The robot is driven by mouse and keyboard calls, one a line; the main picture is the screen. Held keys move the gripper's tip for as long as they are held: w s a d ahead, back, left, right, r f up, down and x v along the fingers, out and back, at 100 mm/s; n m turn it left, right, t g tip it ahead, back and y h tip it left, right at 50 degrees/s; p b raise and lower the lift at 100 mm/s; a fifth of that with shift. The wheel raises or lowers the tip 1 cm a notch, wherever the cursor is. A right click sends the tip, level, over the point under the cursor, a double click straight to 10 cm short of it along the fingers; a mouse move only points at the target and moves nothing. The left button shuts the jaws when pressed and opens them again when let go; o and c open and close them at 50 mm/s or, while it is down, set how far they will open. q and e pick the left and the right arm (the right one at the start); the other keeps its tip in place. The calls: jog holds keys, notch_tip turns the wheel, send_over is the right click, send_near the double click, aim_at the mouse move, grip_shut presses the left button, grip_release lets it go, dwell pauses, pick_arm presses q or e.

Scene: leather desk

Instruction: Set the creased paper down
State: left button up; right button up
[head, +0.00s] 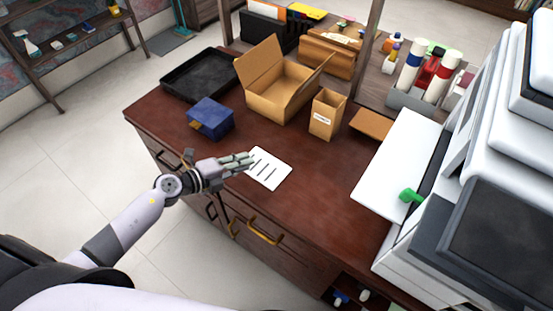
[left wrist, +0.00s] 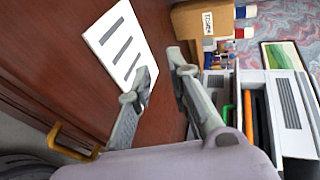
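The creased paper (head: 268,168) is a white sheet with several dark lines across it. It appears to lie flat on the brown desk top, near the front edge. My left gripper (head: 246,160) is at the left edge of the paper in the head view. In the left wrist view the paper (left wrist: 118,42) lies beyond and to the left of my left gripper (left wrist: 163,80). The two fingers are apart, with bare desk visible between them, and one fingertip overlaps the paper's corner in the picture. I cannot tell if it touches. My right gripper is not in view.
A blue box (head: 211,118), black tray (head: 200,76), open cardboard box (head: 283,88) and small labelled carton (head: 327,115) stand behind the paper. A large white printer (head: 470,180) fills the right, its flap (head: 400,165) extended. The desk around the paper is clear.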

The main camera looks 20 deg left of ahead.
pick_arm(q)
notch_tip(320, 180, up, 7)
jog(key=s+a+p, duration=0.1)
jog(key=s+p, duration=0.1)
jog(key=p, duration=0.3)
jog(key=shift+a+f, duration=0.2)
jog(key=shift+a, duration=0.05)
